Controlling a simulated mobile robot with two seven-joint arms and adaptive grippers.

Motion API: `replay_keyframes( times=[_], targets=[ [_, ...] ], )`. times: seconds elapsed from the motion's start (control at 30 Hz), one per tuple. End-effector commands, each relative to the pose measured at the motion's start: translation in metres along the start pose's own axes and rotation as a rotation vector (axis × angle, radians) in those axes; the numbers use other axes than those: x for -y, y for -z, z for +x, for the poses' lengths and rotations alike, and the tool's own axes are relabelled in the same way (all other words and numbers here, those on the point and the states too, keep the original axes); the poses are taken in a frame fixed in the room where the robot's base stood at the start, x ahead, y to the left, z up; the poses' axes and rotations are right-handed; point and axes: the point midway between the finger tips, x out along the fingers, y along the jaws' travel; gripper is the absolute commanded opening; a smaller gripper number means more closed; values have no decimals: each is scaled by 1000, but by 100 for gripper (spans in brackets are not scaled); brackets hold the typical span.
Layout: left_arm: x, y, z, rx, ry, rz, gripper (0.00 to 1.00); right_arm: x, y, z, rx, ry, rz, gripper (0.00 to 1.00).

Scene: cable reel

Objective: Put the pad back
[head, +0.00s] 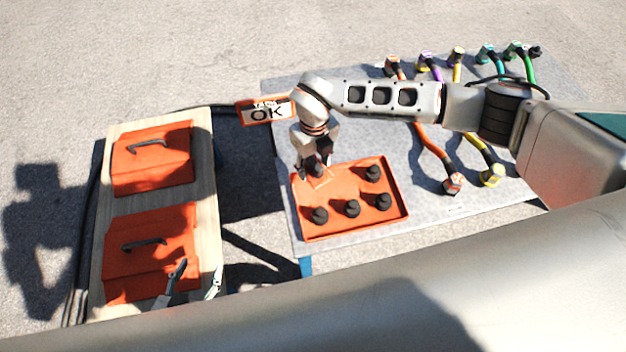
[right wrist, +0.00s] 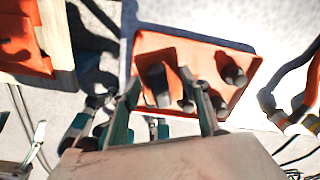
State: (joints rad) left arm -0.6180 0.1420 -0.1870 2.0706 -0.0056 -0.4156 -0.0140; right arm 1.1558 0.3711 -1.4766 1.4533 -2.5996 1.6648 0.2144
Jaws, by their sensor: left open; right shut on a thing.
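An orange tray (head: 336,232) with several black knobs stands on the front left of the grey table; it also shows in the right wrist view (right wrist: 205,52). My right gripper (head: 317,174) points down over the tray's back left corner. It is shut on a black knob (right wrist: 157,84), which seems to be the grip of the pad. The pad's face is mostly hidden, and I cannot tell whether it touches the tray. My left gripper (head: 197,278) is open and empty, at the front right corner of the wooden bench.
The wooden bench (head: 205,180) at left carries two orange covers (head: 150,175) (head: 130,265) with black handles. Coloured cables (head: 430,150) with plugs lie on the grey table (head: 290,95), to the right and back.

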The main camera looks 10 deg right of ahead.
Motion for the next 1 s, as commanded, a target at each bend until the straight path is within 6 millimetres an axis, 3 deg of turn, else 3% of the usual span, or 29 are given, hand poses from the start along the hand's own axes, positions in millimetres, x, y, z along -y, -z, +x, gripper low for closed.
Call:
replay_keyframes(
  times=[0.03,0.1,0.37,0.7,1.0],
  targets=[
    [-1,-1,1,-2,-1,0,51,-2,3,17,-7,-3,0,27],
    [0,2,3,-10,0,0,51,-2,2,27,-6,-3,-1,27],
    [1,14,6,-33,-1,5,51,0,0,41,0,-1,-1,27],
    [-6,11,10,-37,-16,6,51,-2,3,94,-7,-3,0,27],
    [-4,20,8,-52,-15,11,51,0,0,93,2,0,-1,27]
  ],
)
